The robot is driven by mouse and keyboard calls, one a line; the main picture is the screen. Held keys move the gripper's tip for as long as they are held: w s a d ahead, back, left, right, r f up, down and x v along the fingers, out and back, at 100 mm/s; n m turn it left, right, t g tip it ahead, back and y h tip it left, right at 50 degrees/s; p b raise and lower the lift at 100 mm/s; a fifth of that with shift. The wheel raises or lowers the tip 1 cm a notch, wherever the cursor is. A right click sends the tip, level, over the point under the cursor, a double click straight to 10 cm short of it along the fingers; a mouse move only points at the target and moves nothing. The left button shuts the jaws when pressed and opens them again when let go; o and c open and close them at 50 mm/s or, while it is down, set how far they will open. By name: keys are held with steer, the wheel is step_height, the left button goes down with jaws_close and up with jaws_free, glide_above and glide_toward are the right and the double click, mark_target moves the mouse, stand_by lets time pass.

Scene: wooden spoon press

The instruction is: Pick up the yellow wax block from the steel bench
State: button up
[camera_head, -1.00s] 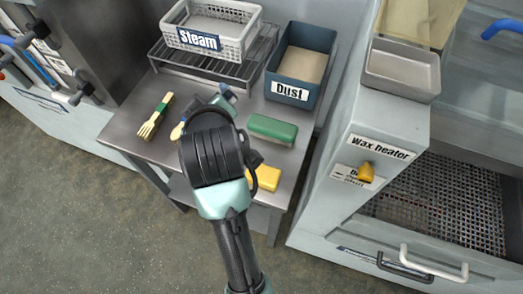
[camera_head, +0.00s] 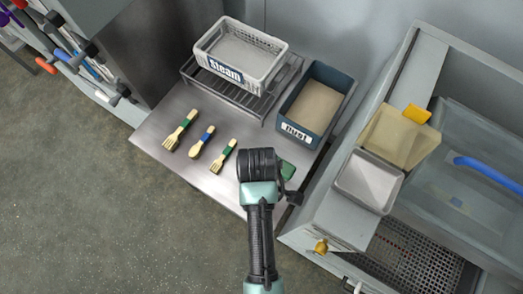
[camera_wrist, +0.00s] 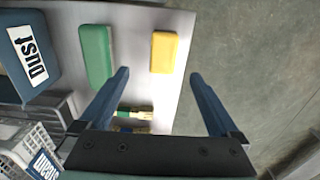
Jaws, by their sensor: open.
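The yellow wax block (camera_wrist: 164,52) lies on the steel bench (camera_wrist: 140,75) in the wrist view, near the bench's edge. It is beyond my open gripper (camera_wrist: 159,76), between the lines of the two blue fingers and apart from them. In the head view my arm hides the block and the fingers; the steel bench also shows there (camera_head: 165,136).
A green block (camera_wrist: 96,55) lies beside the yellow one. The blue Dust bin (camera_head: 316,104), the Steam basket (camera_head: 241,54) on a rack, and several wooden utensils (camera_head: 201,142) are on the bench. A metal tray (camera_head: 368,181) sits on the heater at right.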

step_height(320, 180, down, 6)
steer(key=shift+r, duration=0.2)
steer(key=shift+s+a+f+p, duration=0.15)
steer(key=shift+f+p, duration=0.05)
steer(key=shift+f, duration=1.2)
steer(key=shift+s+a+f+p, duration=0.1)
steer(key=shift+f+p, duration=0.1)
steer(key=shift+f, duration=1.15)
jaws_close()
steer(key=shift+r, duration=0.1)
